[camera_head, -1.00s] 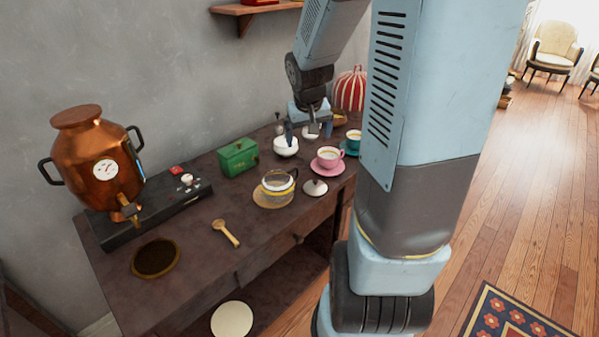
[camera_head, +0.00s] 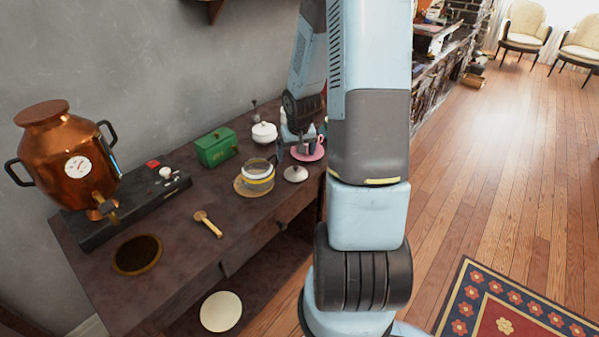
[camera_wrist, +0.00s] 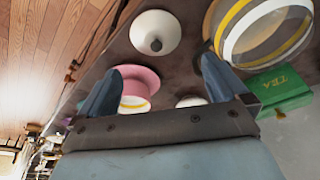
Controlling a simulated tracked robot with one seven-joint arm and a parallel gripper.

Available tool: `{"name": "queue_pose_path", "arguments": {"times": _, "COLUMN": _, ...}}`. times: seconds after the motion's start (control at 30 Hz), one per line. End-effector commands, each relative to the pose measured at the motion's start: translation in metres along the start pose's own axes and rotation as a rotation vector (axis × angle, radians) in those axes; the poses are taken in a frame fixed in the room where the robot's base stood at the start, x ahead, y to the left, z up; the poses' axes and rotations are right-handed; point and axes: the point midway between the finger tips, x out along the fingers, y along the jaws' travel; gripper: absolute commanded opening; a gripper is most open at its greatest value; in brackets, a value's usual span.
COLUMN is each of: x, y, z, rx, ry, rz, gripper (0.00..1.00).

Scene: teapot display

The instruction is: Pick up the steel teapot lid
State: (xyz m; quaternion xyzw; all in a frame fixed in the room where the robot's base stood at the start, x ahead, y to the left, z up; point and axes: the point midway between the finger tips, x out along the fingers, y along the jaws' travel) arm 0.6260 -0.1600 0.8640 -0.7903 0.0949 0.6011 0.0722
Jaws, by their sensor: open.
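The steel teapot lid (camera_head: 296,174) lies on the dark table, a pale shallow dome with a small knob on top. In the wrist view the lid (camera_wrist: 157,22) is at the top, past the fingertips and between their lines, with its dark knob facing the camera. My gripper (camera_head: 294,153) is just behind the lid in the head view, partly covered by my arm.
A pink saucer (camera_wrist: 149,77) with a cup is near the left finger. A white lidded pot (camera_head: 264,133) and a green tea box (camera_head: 215,148) stand behind. A wooden scoop (camera_head: 208,224) and copper urn (camera_head: 68,155) are farther left. The table's front edge is close to the lid.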

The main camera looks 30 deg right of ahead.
Motion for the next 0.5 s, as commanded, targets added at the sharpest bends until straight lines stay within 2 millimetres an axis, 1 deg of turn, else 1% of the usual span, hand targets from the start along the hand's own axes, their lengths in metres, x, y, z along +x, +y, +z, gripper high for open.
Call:
{"name": "queue_pose_path", "arguments": {"times": 0.03, "x": 0.008, "y": -0.001, "z": 0.001, "rx": -0.002, "ry": -0.003, "rz": -0.001, "gripper": 1.00}}
{"name": "queue_pose_path", "arguments": {"times": 0.1, "x": 0.017, "y": -0.001, "z": 0.001, "rx": -0.001, "ry": -0.003, "rz": 0.000, "gripper": 1.00}}
{"name": "queue_pose_path", "arguments": {"times": 0.2, "x": 0.028, "y": 0.000, "z": 0.001, "rx": -0.001, "ry": -0.003, "rz": 0.000, "gripper": 1.00}}
{"name": "queue_pose_path", "arguments": {"times": 0.3, "x": 0.035, "y": 0.000, "z": 0.000, "rx": -0.001, "ry": -0.001, "rz": 0.000, "gripper": 1.00}}
{"name": "queue_pose_path", "arguments": {"times": 0.5, "x": 0.042, "y": 0.001, "z": 0.001, "rx": 0.000, "ry": -0.002, "rz": 0.000, "gripper": 1.00}}
